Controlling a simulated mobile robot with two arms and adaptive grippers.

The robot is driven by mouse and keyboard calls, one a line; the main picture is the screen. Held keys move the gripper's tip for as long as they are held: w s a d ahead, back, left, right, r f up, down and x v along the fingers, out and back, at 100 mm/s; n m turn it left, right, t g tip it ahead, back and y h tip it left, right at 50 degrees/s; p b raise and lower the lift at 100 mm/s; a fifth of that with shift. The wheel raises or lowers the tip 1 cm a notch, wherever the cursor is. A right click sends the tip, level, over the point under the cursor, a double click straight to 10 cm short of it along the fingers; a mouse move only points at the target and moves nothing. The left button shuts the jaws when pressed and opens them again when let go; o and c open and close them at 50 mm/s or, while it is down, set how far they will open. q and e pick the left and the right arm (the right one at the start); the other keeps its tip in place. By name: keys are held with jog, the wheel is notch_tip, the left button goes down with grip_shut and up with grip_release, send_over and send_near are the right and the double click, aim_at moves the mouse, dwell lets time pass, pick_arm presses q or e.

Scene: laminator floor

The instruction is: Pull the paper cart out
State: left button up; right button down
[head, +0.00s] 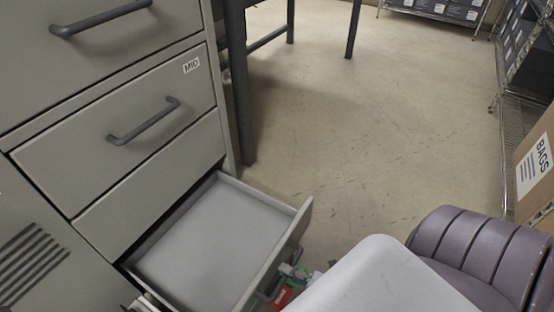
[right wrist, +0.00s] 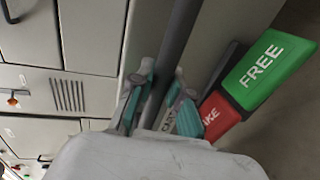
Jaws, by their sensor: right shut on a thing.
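The paper cart (head: 215,245) looks like a shallow, open grey drawer standing partly out from the bottom of a grey cabinet (head: 150,130). Its inside is bare. My right gripper (head: 289,272) is at its front face, mostly hidden behind my own pale arm. In the right wrist view, my right gripper (right wrist: 157,98) has its teal-padded fingers shut on the dark handle bar (right wrist: 180,35) of the cart. A green FREE pedal (right wrist: 262,68) and a red pedal (right wrist: 218,117), its lettering partly hidden, sit beside the fingers.
A dark table leg (head: 238,80) stands just behind the cart's far side. Bare floor (head: 370,140) lies to the right. A wire rack with a BAGS box (head: 535,165) stands at the right edge. More shelving (head: 435,12) is at the back.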

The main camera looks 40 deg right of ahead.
jog(key=shift+s+d, duration=0.1)
jog(key=shift+s, duration=0.15)
jog(key=c, duration=1.1)
grip_release()
jog(key=v, duration=1.2)
